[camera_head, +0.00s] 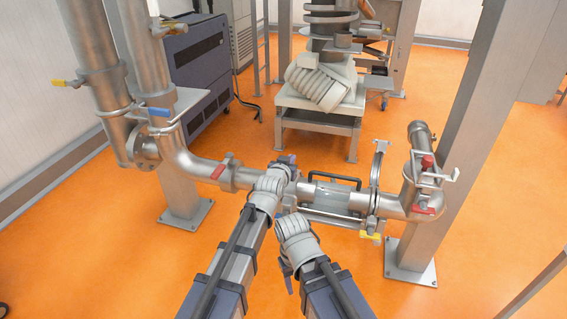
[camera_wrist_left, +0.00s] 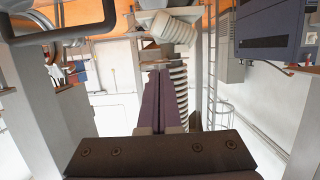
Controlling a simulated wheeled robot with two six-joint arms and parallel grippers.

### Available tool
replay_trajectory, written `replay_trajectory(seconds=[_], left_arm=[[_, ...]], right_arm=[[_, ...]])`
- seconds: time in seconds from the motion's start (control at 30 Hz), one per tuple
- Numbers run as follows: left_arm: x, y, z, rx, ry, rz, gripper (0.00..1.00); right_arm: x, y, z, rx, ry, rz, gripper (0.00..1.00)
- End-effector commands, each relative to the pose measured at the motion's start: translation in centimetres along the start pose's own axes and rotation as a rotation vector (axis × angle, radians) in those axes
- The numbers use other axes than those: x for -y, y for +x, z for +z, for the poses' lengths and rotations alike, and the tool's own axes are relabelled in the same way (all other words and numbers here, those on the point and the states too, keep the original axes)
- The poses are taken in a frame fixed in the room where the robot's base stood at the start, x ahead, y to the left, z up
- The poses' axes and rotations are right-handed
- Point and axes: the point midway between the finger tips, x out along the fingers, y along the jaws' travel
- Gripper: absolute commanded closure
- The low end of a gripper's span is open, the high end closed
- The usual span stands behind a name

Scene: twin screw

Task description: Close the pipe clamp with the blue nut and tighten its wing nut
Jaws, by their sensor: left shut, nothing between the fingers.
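A blue winged part (camera_head: 157,113) shows at the left in the head view, on a joint of the upright steel pipe. Its exact shape and whether the clamp around it is open are too small to tell. My left gripper (camera_head: 288,160) is shut and empty, above the horizontal pipe, well to the right of the blue part. Its dark purple fingers (camera_wrist_left: 160,100) lie together in the left wrist view, with nothing between them. My right arm's wrist is bent just in front of the horizontal pipe; its fingertips cannot be made out.
At the right of the clear pipe section (camera_head: 335,195), a metal clamp half (camera_head: 378,163) stands up, with a yellow wing nut (camera_head: 370,235) below. A red wing part (camera_head: 220,172) is on the left pipe. A grey post (camera_head: 455,140) stands at the right. Orange floor is open around.

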Motion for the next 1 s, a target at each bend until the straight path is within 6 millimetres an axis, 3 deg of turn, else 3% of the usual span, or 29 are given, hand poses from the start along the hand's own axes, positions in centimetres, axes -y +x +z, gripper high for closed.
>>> replay_trajectory(seconds=[0.27, 0.47, 0.67, 1.0], left_arm=[[-0.3, -1.0, 1.9, -0.017, 0.001, 0.002, 1.00], [-0.3, -1.7, 3.8, -0.065, 0.000, 0.003, 1.00], [-0.1, -2.2, 5.6, -0.163, 0.001, -0.004, 1.00], [-0.1, -2.8, 8.5, -0.423, 0.001, -0.003, 1.00]], right_arm=[[0.2, 1.9, -0.1, 0.000, 0.000, 0.000, 0.45], [0.4, 4.5, -0.3, 0.000, 0.000, 0.000, 0.45], [0.8, 8.2, -0.5, 0.000, 0.000, 0.001, 0.45], [1.4, 16.5, -1.0, -0.001, -0.004, 0.008, 0.45]])
